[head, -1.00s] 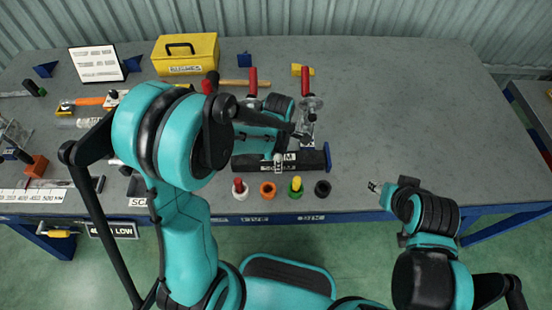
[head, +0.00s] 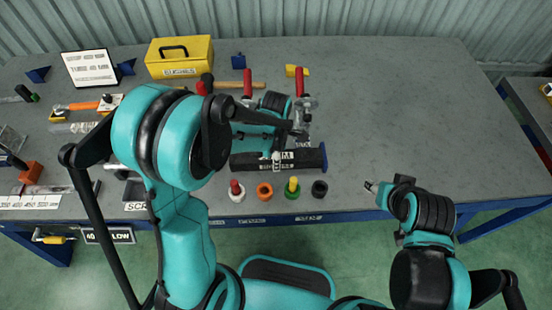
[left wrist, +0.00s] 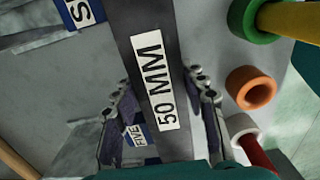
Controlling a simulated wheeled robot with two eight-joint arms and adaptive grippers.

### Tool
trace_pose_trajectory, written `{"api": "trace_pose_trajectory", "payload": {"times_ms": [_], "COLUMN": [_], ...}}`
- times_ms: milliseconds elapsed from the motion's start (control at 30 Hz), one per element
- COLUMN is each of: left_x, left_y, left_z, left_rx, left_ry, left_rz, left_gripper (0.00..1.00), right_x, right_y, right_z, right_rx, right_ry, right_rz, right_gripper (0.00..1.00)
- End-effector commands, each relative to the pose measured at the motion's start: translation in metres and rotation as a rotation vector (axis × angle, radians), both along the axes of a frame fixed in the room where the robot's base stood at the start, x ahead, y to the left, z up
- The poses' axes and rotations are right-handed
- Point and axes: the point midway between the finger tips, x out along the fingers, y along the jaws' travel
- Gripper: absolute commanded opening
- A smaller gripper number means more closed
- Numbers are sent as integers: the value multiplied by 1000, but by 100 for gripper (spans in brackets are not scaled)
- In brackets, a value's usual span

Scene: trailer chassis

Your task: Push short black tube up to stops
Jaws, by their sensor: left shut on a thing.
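The short black tube (head: 250,162), with a white label, lies across the bench near its front edge. In the left wrist view the tube (left wrist: 185,70) shows its "50 MM" label between the fingers. My left gripper (head: 277,160) is at the tube from above, and in the left wrist view its two fingers (left wrist: 163,115) straddle it, shut on it. A blue stop plate (head: 323,156) stands at the tube's right end; I cannot tell whether they touch. My left arm hides part of the area behind the tube.
Red-handled clamps (head: 299,82) stand behind the tube. The bench's right side (head: 410,110) is clear.

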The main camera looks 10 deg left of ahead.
Motion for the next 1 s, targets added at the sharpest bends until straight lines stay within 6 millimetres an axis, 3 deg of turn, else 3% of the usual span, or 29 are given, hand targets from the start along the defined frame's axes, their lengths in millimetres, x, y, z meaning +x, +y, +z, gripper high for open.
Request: {"api": "trace_pose_trajectory", "payload": {"times_ms": [300,333,400,767,1000], "left_x": [7,7,7,6,6], "left_y": [2,2,2,2,2], "left_z": [0,0,0,3,42], "left_rx": [-1,-1,0,0,0], "left_ry": [-2,-2,-2,-1,-1], "left_rz": [0,0,0,0,0], "left_gripper": [0,47,66,66,66], "right_x": [0,0,0,0,0], "right_y": [0,0,0,0,0], "right_z": [-1,-1,-1,-1,-1], "right_rx": [0,0,0,0,0], "right_ry": [0,0,0,0,0], "right_rz": [0,0,0,0,0], "right_gripper": [45,45,45,45,45]}}
